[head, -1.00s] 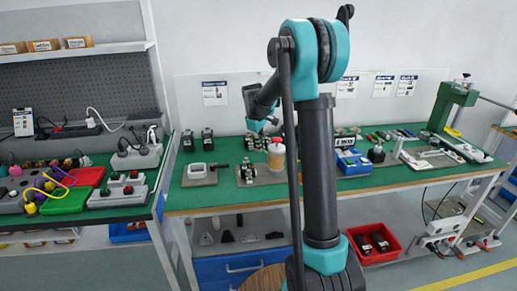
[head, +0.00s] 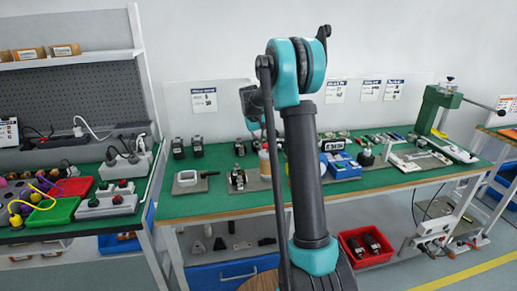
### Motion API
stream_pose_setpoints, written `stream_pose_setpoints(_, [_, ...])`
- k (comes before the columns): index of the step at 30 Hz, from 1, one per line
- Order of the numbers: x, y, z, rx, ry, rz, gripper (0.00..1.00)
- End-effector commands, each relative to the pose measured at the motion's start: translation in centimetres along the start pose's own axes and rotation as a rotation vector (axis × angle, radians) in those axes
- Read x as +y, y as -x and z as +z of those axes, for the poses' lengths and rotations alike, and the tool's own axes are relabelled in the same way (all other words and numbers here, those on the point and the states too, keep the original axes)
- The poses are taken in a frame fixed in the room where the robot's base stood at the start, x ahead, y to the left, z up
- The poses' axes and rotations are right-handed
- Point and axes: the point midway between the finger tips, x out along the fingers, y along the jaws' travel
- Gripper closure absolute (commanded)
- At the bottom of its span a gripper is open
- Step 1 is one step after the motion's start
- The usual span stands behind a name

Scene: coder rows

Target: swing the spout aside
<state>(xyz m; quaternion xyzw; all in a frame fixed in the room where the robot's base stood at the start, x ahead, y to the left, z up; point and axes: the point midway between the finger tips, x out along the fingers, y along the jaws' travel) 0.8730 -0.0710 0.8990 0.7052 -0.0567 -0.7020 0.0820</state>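My gripper (head: 255,126) is small in the head view, above the back half of the green bench, and my own arm link partly hides it. I cannot tell whether its fingers are open or shut. A pale bottle (head: 264,166) stands on the bench just below and right of it, partly covered by my arm. A small dark metal fixture on a grey plate (head: 238,180) is left of the bottle. A white-framed device with a dark handle (head: 188,179) sits further left. I cannot make out which part is the spout.
Two black units (head: 187,148) stand at the back left. A red crate (head: 366,247) is below. A side bench with a green tray (head: 50,212) is at left.

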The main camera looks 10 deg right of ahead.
Motion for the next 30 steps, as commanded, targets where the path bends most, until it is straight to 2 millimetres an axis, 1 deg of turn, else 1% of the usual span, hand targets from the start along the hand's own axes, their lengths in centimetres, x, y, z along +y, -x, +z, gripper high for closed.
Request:
stream_pose_setpoints(7, [0.34, -0.20, 0.09, -0.011, -0.046, -0.001, 1.00])
stream_pose_setpoints(19, [0.44, -0.24, 0.13, -0.013, -0.054, 0.000, 1.00])
stream_pose_setpoints(20, [0.44, -0.24, 0.13, -0.013, -0.054, 0.000, 0.90])
stream_pose_setpoints(24, [0.43, -0.20, 0.10, -0.013, -0.052, 0.000, 0.73])
stream_pose_setpoints(25, [0.43, -0.19, 0.09, -0.012, -0.052, 0.000, 0.70])
stream_pose_setpoints(30, [0.41, -0.15, 0.05, -0.011, -0.051, 0.000, 0.70])
